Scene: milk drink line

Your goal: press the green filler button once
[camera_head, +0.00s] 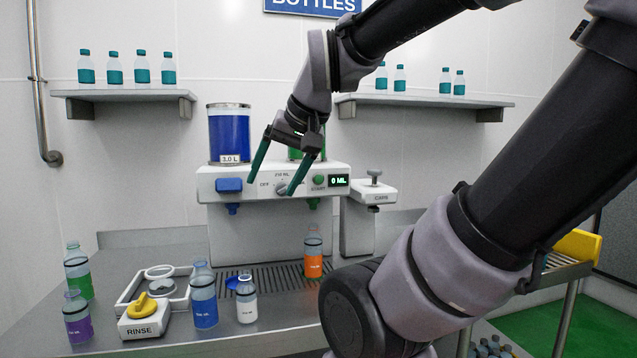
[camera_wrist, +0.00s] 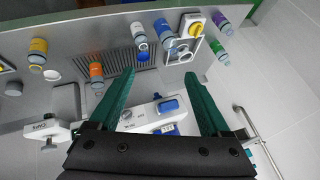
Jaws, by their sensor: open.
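The green START button (camera_head: 319,180) sits on the white front of the filler (camera_head: 250,172), just left of the display (camera_head: 339,181), which reads 0 ML. My gripper (camera_head: 272,182) is open and empty in front of the filler. Its right finger hangs before the panel near the dial (camera_head: 281,190), left of the green button; I see no contact with the button. In the wrist view my two green fingers (camera_wrist: 160,73) are spread, with the blue button (camera_wrist: 168,106) between them. The green button cannot be made out there.
An orange bottle (camera_head: 313,255) stands below the filler's green nozzle. Blue (camera_head: 204,305), white, green and purple bottles stand at the front left around the RINSE station (camera_head: 142,325). A capper (camera_head: 373,192) is right of the filler. A blue tank (camera_head: 229,130) tops the filler.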

